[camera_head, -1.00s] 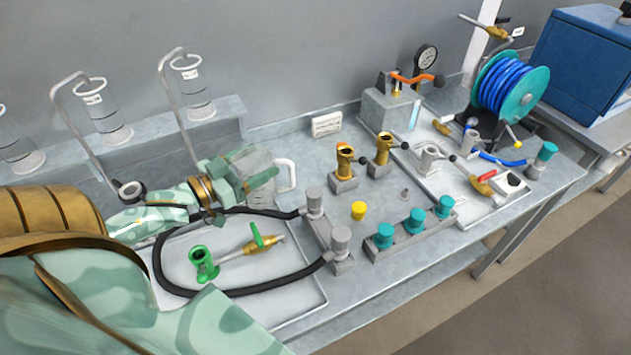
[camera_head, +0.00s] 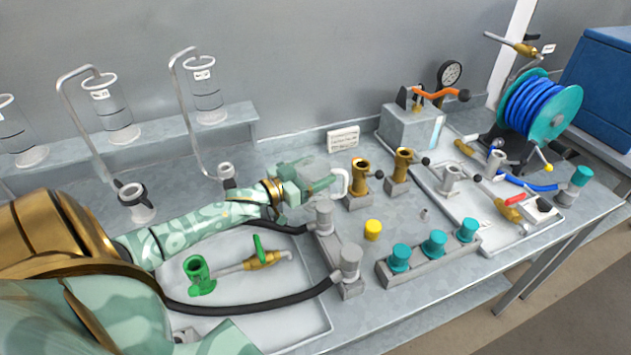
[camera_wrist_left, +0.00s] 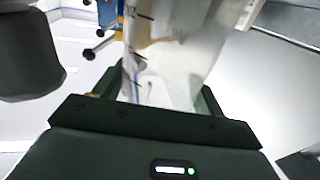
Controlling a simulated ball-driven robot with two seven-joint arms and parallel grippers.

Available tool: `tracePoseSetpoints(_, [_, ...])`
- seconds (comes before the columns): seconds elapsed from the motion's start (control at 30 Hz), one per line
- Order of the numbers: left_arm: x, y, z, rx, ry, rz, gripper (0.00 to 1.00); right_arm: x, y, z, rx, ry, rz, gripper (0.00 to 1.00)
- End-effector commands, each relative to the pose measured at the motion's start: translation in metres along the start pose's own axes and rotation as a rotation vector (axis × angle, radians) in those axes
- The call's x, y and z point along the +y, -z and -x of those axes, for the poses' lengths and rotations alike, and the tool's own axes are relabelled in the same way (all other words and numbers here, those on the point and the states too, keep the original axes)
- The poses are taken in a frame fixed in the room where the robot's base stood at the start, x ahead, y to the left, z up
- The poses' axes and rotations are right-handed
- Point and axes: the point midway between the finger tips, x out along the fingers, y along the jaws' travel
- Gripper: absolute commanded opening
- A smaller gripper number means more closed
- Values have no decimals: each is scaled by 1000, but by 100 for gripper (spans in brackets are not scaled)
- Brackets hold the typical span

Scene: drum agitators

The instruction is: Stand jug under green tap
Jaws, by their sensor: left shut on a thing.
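My left gripper (camera_head: 312,180) is shut on a clear jug with a white handle (camera_head: 342,183), mostly hidden by the green fingers. In the left wrist view the jug (camera_wrist_left: 165,65) stands between the fingers, its wall see-through with dark marks. In the head view the jug is at the back of the bench, left of the brass taps. A brass valve with a green lever (camera_head: 262,254) lies beside a green fitting (camera_head: 198,275) on the front left tray, below my left forearm. My right gripper is out of view.
A black hose (camera_head: 250,303) loops around the tray (camera_head: 290,330) to grey posts (camera_head: 348,262). Two brass taps (camera_head: 360,182) stand right of the jug. A row of teal knobs (camera_head: 434,243) and a yellow cap (camera_head: 372,230) are in front. Glass cylinders (camera_head: 208,95) stand on the back shelf.

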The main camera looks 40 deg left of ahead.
Motion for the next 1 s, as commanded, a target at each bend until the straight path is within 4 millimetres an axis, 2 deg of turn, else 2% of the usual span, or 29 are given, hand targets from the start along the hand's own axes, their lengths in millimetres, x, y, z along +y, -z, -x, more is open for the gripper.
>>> tracePoseSetpoints(0.03, [1, -15, 1, -6, 1, 4, 36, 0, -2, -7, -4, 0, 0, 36])
tracePoseSetpoints(0.1, [1, -25, 1, -5, 1, 4, 36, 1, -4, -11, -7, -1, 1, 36])
tracePoseSetpoints(0.47, [1, -28, 1, -3, 0, 1, 36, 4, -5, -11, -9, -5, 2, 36])
tracePoseSetpoints(0.5, [1, -28, 1, -3, -1, 1, 79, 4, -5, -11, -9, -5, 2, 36])
tracePoseSetpoints(0.57, [1, -27, 1, -3, -1, 1, 92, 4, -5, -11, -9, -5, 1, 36])
tracePoseSetpoints(0.87, [1, -24, 1, -3, 0, 1, 92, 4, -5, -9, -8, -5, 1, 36])
tracePoseSetpoints(1.0, [1, -24, 20, -6, 0, 3, 92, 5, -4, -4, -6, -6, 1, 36])
